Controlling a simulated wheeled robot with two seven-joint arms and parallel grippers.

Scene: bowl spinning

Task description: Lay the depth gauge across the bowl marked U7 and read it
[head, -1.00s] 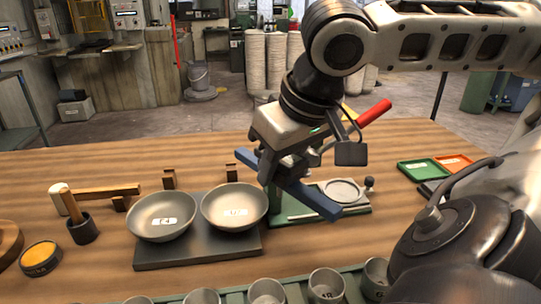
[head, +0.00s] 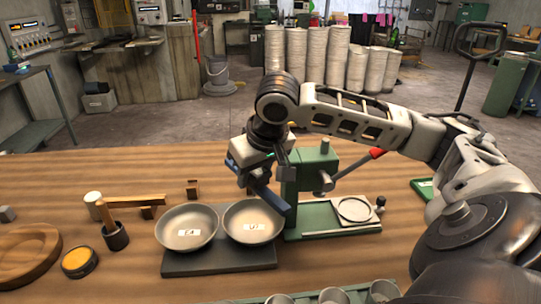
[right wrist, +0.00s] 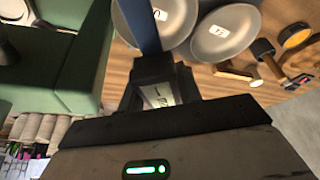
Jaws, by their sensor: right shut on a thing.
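My right gripper (head: 262,172) is shut on a blue bar (head: 276,199), which looks like the depth gauge. It holds the bar slanting down to the right, by the far right rim of the right-hand bowl (head: 236,214). That bowl's label starts with U; the second character is unclear. Whether bar and rim touch, I cannot tell. The left-hand bowl (head: 172,222) has another label, hard to read. My left gripper is not in view.
Both bowls stand on a dark plate (head: 220,263). A green press (head: 312,170) with a red handle stands close right of my right gripper. Metal cups (head: 333,295) line the front edge.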

